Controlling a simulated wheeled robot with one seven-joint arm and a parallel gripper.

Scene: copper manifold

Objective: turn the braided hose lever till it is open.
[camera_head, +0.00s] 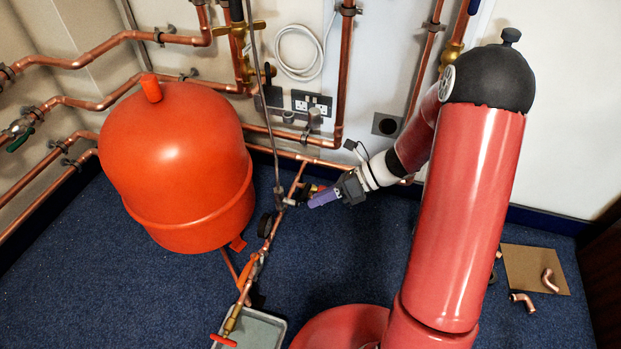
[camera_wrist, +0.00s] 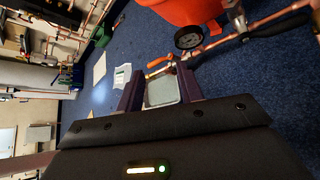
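A grey braided hose (camera_head: 262,100) hangs from the upper pipes down to a small fitting (camera_head: 289,202) on the low copper pipe, beside the orange tank. An orange lever (camera_head: 247,269) sits further down the pipe; an orange lever also shows beyond the fingertips in the wrist view (camera_wrist: 157,62).
The orange tank (camera_head: 178,165) stands left of the gripper. A round black gauge (camera_head: 265,225) is on the low pipe; it also shows in the wrist view (camera_wrist: 188,38). A grey tray (camera_head: 265,333) lies below a red-handled tap (camera_head: 223,341).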

